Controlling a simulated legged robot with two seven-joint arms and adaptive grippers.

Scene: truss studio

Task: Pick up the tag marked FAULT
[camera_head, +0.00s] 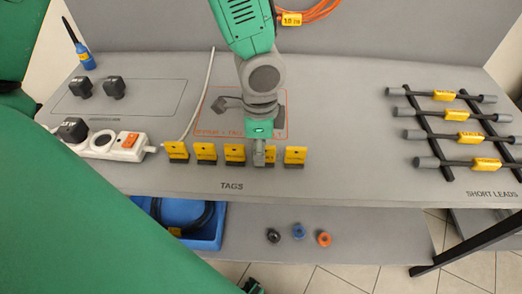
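Several yellow tags in dark bases stand in a row along the table's front, above the printed word TAGS. From the left they are the first tag (177,150), the second tag (206,152), the third tag (235,153), a partly hidden fourth tag (270,157) and the last tag (295,155). Their lettering is too small to read, so I cannot tell which says FAULT. My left gripper (259,158) points down at the fourth tag and covers its left part. Its fingers overlap in this view, so their opening and any grip are unclear. My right gripper is not identifiable.
A white power strip (125,146) lies left of the tags, with black plugs (112,88) behind. An orange-outlined area (215,108) is partly behind my arm. Short leads (455,115) lie on black rails at right. A lower shelf (360,235) holds a blue bin (209,234) and small rings.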

